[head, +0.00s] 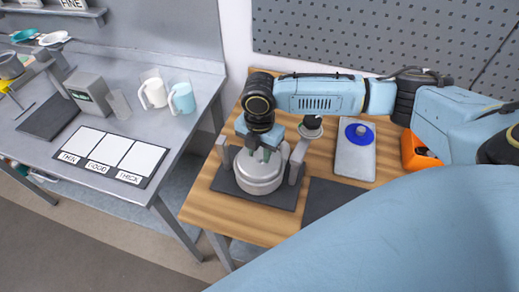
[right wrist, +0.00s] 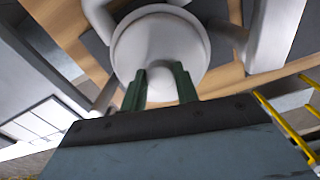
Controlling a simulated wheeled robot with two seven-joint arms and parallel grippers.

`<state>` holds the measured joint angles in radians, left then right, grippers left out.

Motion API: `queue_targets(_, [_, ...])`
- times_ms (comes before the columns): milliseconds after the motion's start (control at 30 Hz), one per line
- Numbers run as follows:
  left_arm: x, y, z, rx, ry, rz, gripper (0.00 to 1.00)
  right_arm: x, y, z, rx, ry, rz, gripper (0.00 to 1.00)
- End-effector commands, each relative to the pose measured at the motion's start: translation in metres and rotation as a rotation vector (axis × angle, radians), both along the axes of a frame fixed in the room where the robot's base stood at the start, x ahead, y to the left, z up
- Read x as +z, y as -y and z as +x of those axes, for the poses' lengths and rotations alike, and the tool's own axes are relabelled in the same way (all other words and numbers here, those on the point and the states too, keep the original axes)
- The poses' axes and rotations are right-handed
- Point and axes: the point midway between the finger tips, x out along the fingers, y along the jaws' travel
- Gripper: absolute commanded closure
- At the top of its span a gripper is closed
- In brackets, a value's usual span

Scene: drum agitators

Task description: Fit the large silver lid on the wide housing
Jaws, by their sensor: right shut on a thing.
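The wide housing (head: 258,186) is a pale silver drum on a dark base plate, between grey uprights. My right gripper (head: 266,154) points down over its top and is shut. The large silver lid shows in the right wrist view as a round pale disc (right wrist: 153,42), directly under the green-grey fingers of my right gripper (right wrist: 160,70). The fingers are shut on the lid near its middle; the grasped part is mostly hidden. The lid is over or on the housing; I cannot tell whether it touches or sits level. My left gripper is not in view.
A smaller dark-topped piece (head: 311,126) stands behind the housing. A pale tray (head: 355,163) with a blue disc (head: 360,134) and an orange object (head: 417,152) are to the right. A dark mat (head: 332,197) lies empty at front right. Mugs (head: 154,91) stand on the left bench.

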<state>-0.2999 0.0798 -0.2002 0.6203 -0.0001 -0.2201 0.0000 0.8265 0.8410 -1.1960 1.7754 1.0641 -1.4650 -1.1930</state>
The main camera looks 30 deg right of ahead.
Motion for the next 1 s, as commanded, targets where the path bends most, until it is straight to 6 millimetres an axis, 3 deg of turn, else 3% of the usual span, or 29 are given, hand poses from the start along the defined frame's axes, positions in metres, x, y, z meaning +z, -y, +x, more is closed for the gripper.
queue_targets(33, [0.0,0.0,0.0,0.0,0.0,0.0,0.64,0.001,0.0,0.001,0.0,0.003,0.001,0.69])
queue_targets(233, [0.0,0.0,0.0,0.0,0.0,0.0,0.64,0.001,0.0,0.0,0.0,0.001,0.0,0.44])
queue_targets(567, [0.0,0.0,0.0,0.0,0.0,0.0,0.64,0.004,0.0,0.0,0.0,-0.001,0.0,0.44])
queue_targets(767, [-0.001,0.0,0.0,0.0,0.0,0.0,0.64,0.035,0.0,0.001,0.001,0.004,0.001,0.44])
queue_targets(1000, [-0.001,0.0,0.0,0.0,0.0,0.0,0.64,0.09,0.0,0.001,0.001,0.005,0.001,0.44])
